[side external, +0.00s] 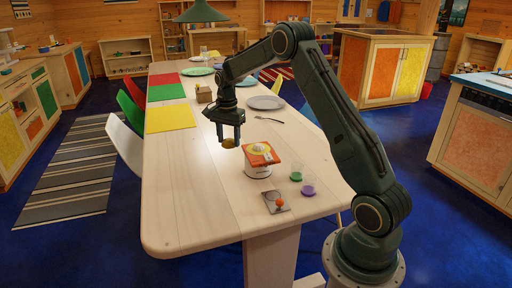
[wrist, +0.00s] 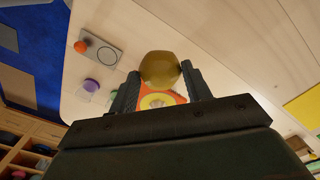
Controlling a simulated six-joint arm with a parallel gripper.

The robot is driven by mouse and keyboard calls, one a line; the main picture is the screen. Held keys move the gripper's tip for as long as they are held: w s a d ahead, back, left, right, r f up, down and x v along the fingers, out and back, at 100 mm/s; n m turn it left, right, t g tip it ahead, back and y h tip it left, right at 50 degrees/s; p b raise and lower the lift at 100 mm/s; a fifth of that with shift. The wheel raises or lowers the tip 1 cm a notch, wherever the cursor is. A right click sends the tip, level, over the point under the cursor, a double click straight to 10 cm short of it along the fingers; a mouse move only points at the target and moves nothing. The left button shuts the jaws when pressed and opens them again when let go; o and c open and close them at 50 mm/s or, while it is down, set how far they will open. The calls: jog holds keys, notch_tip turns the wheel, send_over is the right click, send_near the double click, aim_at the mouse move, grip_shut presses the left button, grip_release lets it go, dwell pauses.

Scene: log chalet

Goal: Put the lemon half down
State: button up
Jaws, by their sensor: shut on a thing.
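The lemon half (side external: 228,143) is a small dull-yellow round piece held at the tips of my gripper (side external: 229,140). In the wrist view the lemon half (wrist: 160,69) sits between the two dark fingers of my gripper (wrist: 160,84), which are shut on it. It hangs above the pale wooden table (side external: 190,205), apart from the tabletop. To its right in the side view stands a white container with an orange top (side external: 261,154), with a pale round shape on that top. The orange top (wrist: 150,101) shows partly behind the lemon half in the wrist view.
A green cup (side external: 296,173) and a purple cup (side external: 308,187) stand right of the container. A small board with an orange ball (side external: 279,203) lies near the front edge. A grey plate (side external: 265,102) and coloured placemats (side external: 170,118) lie farther back. The table's front left is clear.

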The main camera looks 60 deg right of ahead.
send_over(232, 189)
notch_tip(232, 189, down, 15)
jog(key=shift+r, duration=0.1)
dwell(0.4)
jog(key=shift+f, duration=2.15)
jog(key=shift+f, duration=0.15)
jog(key=o, duration=1)
jog(key=shift+c, duration=0.2)
notch_tip(232, 189, up, 12)
